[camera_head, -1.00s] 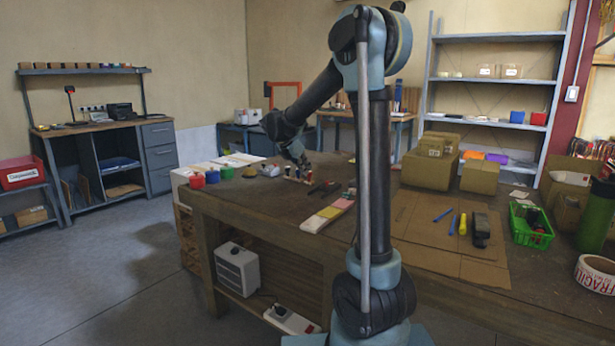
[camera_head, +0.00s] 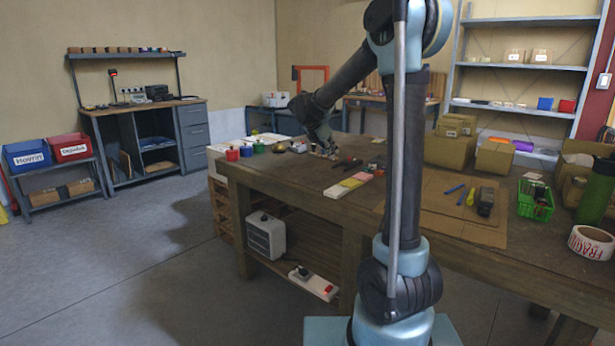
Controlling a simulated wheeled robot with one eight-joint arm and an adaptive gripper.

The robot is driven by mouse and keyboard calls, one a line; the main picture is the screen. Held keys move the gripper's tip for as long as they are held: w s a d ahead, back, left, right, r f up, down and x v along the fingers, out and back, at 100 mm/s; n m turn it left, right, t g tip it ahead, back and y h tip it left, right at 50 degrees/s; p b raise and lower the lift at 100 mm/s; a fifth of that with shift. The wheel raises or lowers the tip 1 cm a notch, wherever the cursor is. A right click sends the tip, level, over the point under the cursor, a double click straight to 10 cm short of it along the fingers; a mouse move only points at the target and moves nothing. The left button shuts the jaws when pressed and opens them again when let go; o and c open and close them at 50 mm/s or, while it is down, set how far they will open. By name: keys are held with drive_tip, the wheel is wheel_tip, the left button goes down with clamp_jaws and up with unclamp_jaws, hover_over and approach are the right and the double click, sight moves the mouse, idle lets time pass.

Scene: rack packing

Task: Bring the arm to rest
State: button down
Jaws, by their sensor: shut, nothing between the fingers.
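My gripper (camera_head: 326,149) is at the end of my arm, pointing down over the far left part of the wooden workbench (camera_head: 290,187). It looks small and dark from here, and it is shut with nothing seen in it. Its fingertips are close above a small rack (camera_head: 318,155) on the bench; I cannot tell whether they touch it. My arm is bent, reaching up and then forward and down to the left.
Red (camera_head: 232,155), blue (camera_head: 246,151) and green (camera_head: 259,147) cups stand left of my gripper. Cardboard boxes (camera_head: 452,151), a green basket (camera_head: 535,200) and a tape roll (camera_head: 592,243) stand on the right. A shelf unit (camera_head: 520,66) is behind. The floor at left is clear.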

drive_tip(key=s+d+f+m+g+y, duration=0.1)
drive_tip(key=s+d+m, duration=0.25)
drive_tip(key=s, duration=0.45)
drive_tip(key=s+d+f+m+y, duration=0.1)
drive_tip(key=s+d+m, duration=0.25)
drive_tip(key=s, duration=0.45)
drive_tip(key=s+d+f+m+g, duration=0.1)
drive_tip(key=s+d+m, duration=0.1)
drive_tip(key=s+m, duration=0.4)
drive_tip(key=s+f+m+y, duration=0.2)
drive_tip(key=s+f+m, duration=0.4)
drive_tip(key=s, duration=0.5)
drive_tip(key=s+f+m+y, duration=0.1)
drive_tip(key=s+f+m, duration=0.5)
drive_tip(key=s, duration=0.6)
drive_tip(key=shift+d+f+m+g+y, duration=0.2)
drive_tip(key=shift+f+m+g+y, duration=0.1)
drive_tip(key=shift+f+m+y, duration=0.15)
drive_tip(key=shift+w+f, duration=0.2)
drive_tip(key=shift+w, duration=0.25)
